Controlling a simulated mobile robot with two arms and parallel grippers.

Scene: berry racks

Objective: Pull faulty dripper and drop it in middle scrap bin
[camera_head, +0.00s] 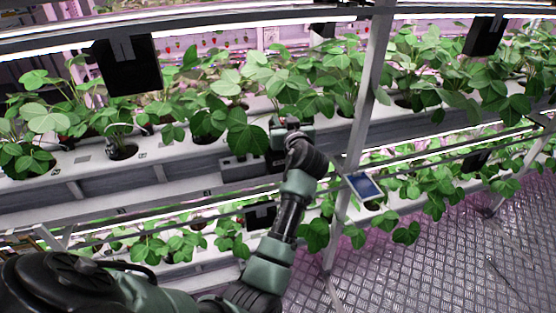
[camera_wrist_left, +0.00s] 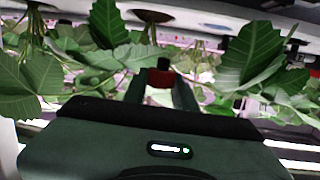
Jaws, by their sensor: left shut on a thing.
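My left gripper (camera_head: 290,128) is at the front edge of the upper white planting gutter (camera_head: 180,160), among strawberry leaves. In the left wrist view my left gripper (camera_wrist_left: 163,85) is shut on a small dark and red piece (camera_wrist_left: 160,97), which appears to be the dripper. Leaves hide where this piece meets the gutter, so I cannot tell whether it is free. I cannot make out a scrap bin for certain. My right gripper is out of view.
A metal post (camera_head: 368,90) stands just right of my gripper, with a blue-faced tag (camera_head: 364,186) on it. Black boxes or panels (camera_head: 128,65) hang along the rack, another at upper right (camera_head: 483,37). The metal floor (camera_head: 430,265) at lower right is clear.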

